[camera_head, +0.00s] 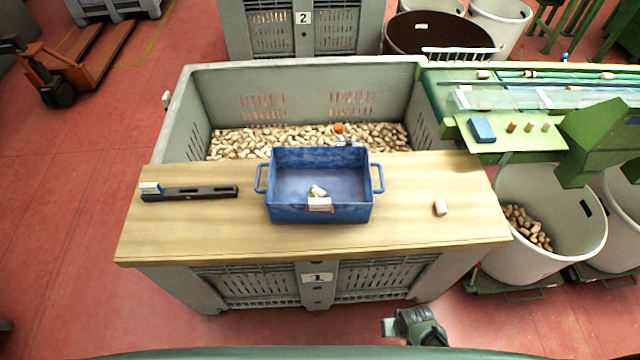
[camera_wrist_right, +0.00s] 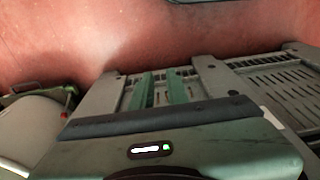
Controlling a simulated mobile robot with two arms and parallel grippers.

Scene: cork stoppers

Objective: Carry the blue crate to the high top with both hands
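The blue crate (camera_head: 320,214) stands upright on a wooden top (camera_head: 200,225) laid across the front of a big grey bin. It has a loop handle on its left and right sides, a label on its front rim and a small pale item inside. I cannot tell which surface is the high top. My right gripper (camera_head: 393,327) is low at the bottom of the head view, in front of the bin and well apart from the crate. In the right wrist view its two green fingers (camera_wrist_right: 161,90) stand apart with nothing between them. My left gripper is not in view.
A dark bar (camera_head: 190,193) lies left of the crate and a cork (camera_head: 440,207) lies right of it. The grey bin (camera_head: 180,125) holds many corks. A green machine (camera_head: 585,130) and white tubs (camera_head: 540,240) stand at the right.

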